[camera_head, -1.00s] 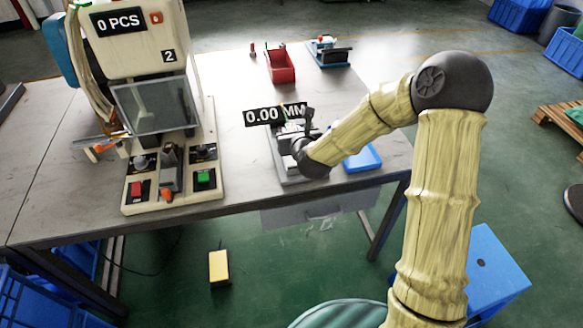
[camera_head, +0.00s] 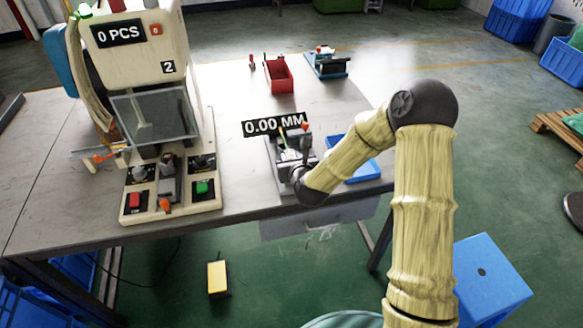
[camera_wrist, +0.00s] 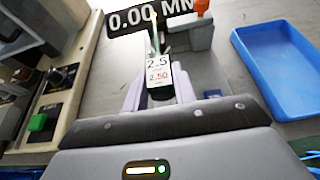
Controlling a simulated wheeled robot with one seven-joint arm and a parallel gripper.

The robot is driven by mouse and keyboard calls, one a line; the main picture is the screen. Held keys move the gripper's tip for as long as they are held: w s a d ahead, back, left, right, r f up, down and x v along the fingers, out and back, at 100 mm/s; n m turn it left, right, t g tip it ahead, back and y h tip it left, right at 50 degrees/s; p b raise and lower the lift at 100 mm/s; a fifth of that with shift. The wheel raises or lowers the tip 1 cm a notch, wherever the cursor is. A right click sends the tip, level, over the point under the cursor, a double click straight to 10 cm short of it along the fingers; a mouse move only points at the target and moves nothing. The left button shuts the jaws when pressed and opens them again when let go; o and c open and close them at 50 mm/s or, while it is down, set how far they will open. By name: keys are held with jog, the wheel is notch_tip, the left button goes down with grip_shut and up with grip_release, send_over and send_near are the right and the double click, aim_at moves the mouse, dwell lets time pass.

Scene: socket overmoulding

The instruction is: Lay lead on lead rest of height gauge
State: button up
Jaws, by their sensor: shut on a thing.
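The height gauge (camera_head: 281,168) stands near the table's front edge in the head view, with its display (camera_head: 275,125) reading 0.00 MM. The wrist view shows the display (camera_wrist: 150,18) at the top and the gauge's grey block (camera_wrist: 200,40) below it. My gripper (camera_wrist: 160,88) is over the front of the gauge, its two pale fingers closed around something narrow. I cannot tell whether the lead touches the lead rest.
A blue tray (camera_wrist: 275,65) lies close right of the gauge. The moulding machine (camera_head: 152,62) with its buttons stands left. A red bin (camera_head: 279,77) and a small blue-based device (camera_head: 328,66) stand farther back. Bare table lies between machine and gauge.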

jog(key=shift+f, duration=1.85)
jog(key=shift+f, duration=0.25)
jog(key=o, duration=1)
jog(key=shift+r, duration=0.1)
jog(key=shift+r, duration=0.2)
jog(key=v, duration=1.2)
jog(key=shift+b, duration=0.35)
